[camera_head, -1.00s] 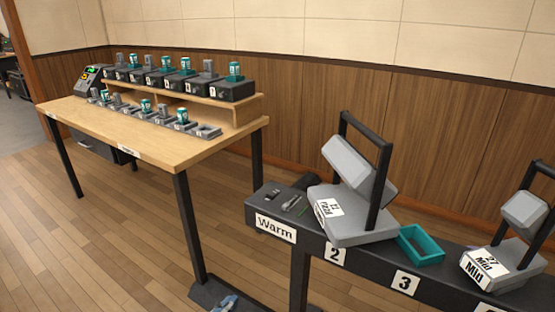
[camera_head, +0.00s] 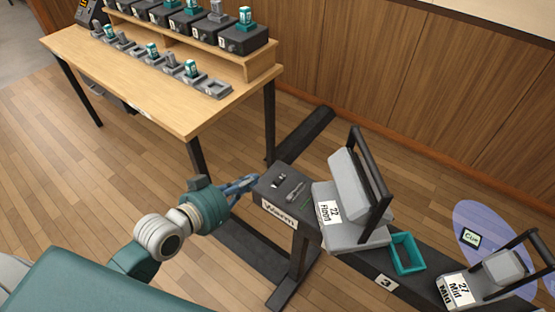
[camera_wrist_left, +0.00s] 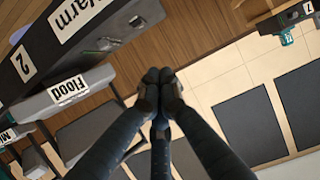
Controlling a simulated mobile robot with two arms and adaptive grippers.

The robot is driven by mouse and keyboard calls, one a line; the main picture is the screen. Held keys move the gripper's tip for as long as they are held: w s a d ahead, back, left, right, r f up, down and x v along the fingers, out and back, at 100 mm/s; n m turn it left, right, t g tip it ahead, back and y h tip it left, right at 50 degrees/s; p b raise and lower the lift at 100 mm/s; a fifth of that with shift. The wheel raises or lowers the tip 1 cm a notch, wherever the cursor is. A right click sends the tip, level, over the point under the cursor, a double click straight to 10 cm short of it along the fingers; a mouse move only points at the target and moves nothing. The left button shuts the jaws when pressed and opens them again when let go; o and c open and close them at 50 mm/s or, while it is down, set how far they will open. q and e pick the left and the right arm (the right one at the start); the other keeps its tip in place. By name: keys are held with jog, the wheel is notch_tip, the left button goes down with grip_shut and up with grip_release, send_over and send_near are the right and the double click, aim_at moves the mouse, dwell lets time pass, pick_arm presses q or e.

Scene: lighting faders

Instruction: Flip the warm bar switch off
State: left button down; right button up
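The warm bar (camera_head: 322,230) is a long black bar with a white "Warm" label (camera_head: 279,215) at its left end. On that end's top are small metal fittings, a switch (camera_head: 278,181) and a grey lever-like piece (camera_head: 296,191); which position the switch is in is too small to tell. My left gripper (camera_head: 256,178) is just left of this end, apart from the switch as far as I can tell. In the left wrist view its fingertips (camera_wrist_left: 161,76) meet with nothing between them, and the label (camera_wrist_left: 79,14) and switch fittings (camera_wrist_left: 103,44) show at upper left. My right gripper is not in view.
A grey "Flood" lamp (camera_head: 352,210) stands on the bar beside the fittings, then a teal frame (camera_head: 407,253) and a "Mid" lamp (camera_head: 484,280). A wooden table (camera_head: 150,95) with several dark boxes stands behind left.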

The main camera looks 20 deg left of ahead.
pick_arm(q)
jog(key=shift+s+r, duration=0.1)
send_over(270, 186)
jog(key=f, duration=0.3)
jog(key=shift+w+d+f+p, duration=0.15)
jog(key=shift+w+p, duration=0.1)
jog(key=shift+p, duration=0.1)
notch_tip(270, 186, down, 3)
jog(key=shift+r, duration=0.1)
jog(key=shift+s+f, duration=0.1)
jog(key=shift+f, duration=0.7)
jog(key=shift+s+f+b, duration=0.2)
jog(key=shift+f+b, duration=0.15)
jog(key=shift+f, duration=0.25)
jog(key=shift+r, duration=0.15)
